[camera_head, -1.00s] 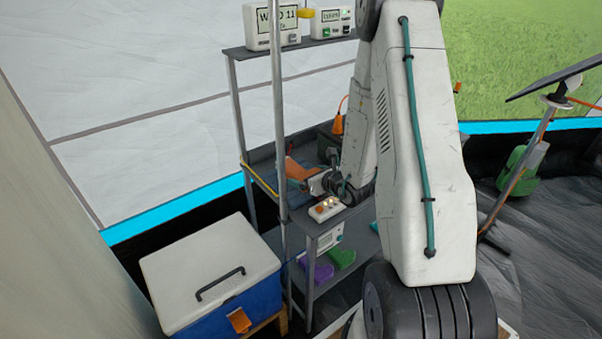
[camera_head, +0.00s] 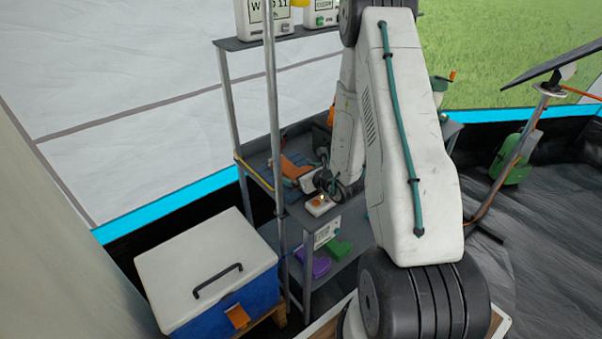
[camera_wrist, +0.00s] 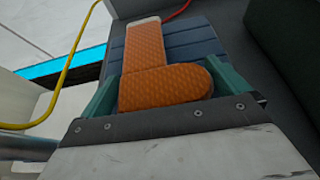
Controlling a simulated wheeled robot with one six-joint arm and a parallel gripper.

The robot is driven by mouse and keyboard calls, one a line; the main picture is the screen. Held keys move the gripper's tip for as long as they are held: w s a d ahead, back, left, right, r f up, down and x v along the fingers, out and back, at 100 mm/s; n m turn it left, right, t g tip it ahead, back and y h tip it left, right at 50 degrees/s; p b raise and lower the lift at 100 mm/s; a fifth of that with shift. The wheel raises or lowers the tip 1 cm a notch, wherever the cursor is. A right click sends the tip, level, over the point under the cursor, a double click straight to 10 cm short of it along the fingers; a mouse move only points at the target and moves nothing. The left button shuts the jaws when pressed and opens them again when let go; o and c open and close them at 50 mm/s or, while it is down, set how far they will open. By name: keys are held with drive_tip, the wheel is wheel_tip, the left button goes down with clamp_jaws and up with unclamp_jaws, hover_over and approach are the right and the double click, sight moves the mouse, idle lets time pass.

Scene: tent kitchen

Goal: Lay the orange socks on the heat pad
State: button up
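The orange socks (camera_wrist: 165,85) form an L of quilted-looking cloth with a pale cuff end. They show in the wrist view over a blue-grey ribbed pad (camera_wrist: 190,40), which I take as the heat pad. I cannot tell whether they rest on it or hang just above. My gripper (camera_wrist: 165,80) has teal fingers, one by the heel and one by the toe. Whether they press on the socks cannot be told. In the head view, the socks (camera_head: 296,166) and part of the pad (camera_head: 280,178) are on the shelf, beside my gripper (camera_head: 303,182).
A control box with lit buttons (camera_head: 320,204) stands by my gripper. Purple (camera_head: 315,264) and green (camera_head: 339,249) items lie on the lower shelf. A metal pole (camera_head: 272,130) rises in front of the rack. A blue-and-white cooler (camera_head: 205,270) stands at left.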

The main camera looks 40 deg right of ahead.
drive_tip(key=shift+r, duration=0.1)
drive_tip(key=shift+s+r, duration=0.2)
drive_tip(key=shift+s, duration=0.05)
drive_tip(key=v, duration=1.1)
drive_tip(key=shift+s+r, duration=0.1)
drive_tip(key=shift+s, duration=0.1)
drive_tip(key=shift+d, duration=0.1)
